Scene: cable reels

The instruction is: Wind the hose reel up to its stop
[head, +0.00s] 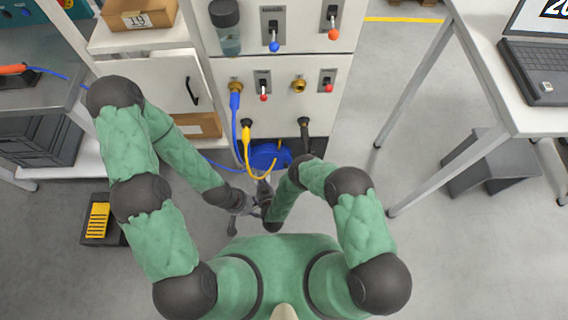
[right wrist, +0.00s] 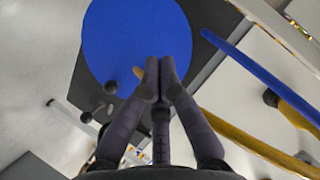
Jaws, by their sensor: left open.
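The blue hose reel (head: 268,156) sits low at the foot of the white panel cabinet in the head view. Its round blue face (right wrist: 135,40) fills the top middle of the right wrist view. My right gripper (right wrist: 161,68) is in front of that face, its two fingers drawn together with nothing visible between them. My left gripper (head: 258,207) is open, below the reel in the head view, close to my right wrist. The arms overlap there and partly hide both grippers. Dark ball-ended rods (right wrist: 110,88) show left of the right fingers; I cannot tell whether they are the crank.
A blue hose (head: 236,120) and a yellow hose (head: 246,140) hang from the cabinet near the reel. A dark-tipped fitting (head: 304,127) hangs to their right. A white table (head: 490,60) stands at right, a black-and-yellow box (head: 98,222) at left.

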